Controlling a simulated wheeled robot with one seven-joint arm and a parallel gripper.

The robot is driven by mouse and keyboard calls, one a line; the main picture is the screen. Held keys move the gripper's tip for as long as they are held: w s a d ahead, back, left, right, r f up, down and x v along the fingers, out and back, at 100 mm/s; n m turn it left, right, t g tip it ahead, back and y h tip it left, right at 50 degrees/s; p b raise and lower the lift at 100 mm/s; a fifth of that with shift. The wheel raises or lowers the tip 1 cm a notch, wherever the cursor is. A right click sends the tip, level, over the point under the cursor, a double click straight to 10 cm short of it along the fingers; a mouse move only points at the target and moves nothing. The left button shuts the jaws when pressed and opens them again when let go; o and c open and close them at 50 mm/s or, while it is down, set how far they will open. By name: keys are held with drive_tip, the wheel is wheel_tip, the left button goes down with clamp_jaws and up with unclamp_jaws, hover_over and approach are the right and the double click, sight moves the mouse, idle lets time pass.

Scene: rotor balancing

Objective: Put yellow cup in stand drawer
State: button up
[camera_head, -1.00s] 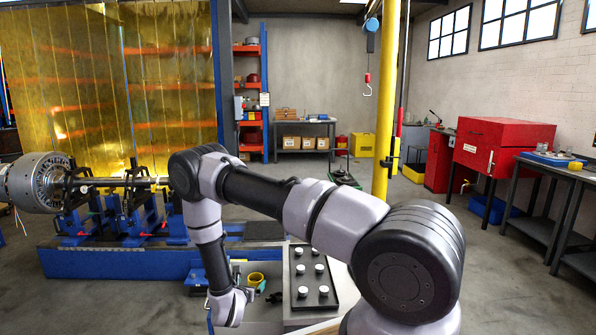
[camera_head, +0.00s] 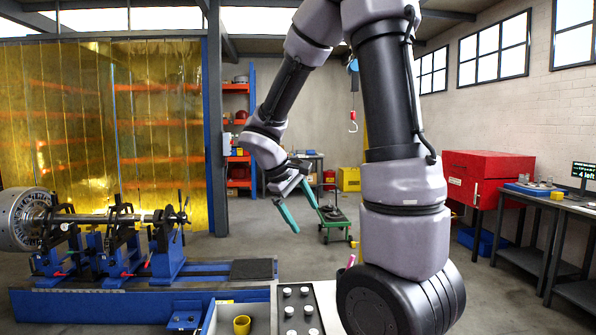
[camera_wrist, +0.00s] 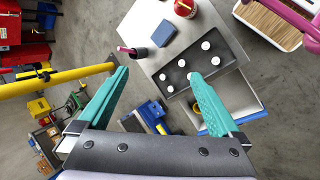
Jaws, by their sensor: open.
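In the wrist view a bit of yellow, probably the cup (camera_wrist: 197,106), shows beside my right finger. A blue-edged, light-floored compartment (camera_wrist: 248,104) juts from under the stand top there; it looks like an open drawer, partly hidden by the finger. I cannot tell whether the cup is inside it. My gripper (camera_head: 305,218) is open and empty, high above the floor, its teal fingers apart; it also shows in the wrist view (camera_wrist: 157,76).
The black tray (camera_wrist: 174,73) holds several white-topped pieces. A blue block (camera_wrist: 164,33), a red round item (camera_wrist: 185,7) and a dark holder (camera_wrist: 140,54) are on the stand. The blue balancing machine (camera_head: 145,300) is at left. A yellow post (camera_wrist: 50,85) crosses the wrist view.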

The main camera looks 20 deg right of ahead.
drive_tip(key=s+a+r+m+t+y, duration=0.3)
drive_tip(key=s+r+m+y, duration=0.1)
drive_tip(key=s+r, duration=0.2)
drive_tip(key=s+a+r+m+t+y, duration=0.3)
drive_tip(key=s+a+r+m+y, duration=0.1)
drive_tip(key=s+r, duration=0.3)
drive_tip(key=shift+s+a+r+m, duration=0.2)
drive_tip(key=shift+s+m, duration=0.3)
drive_tip(key=shift+m, duration=0.1)
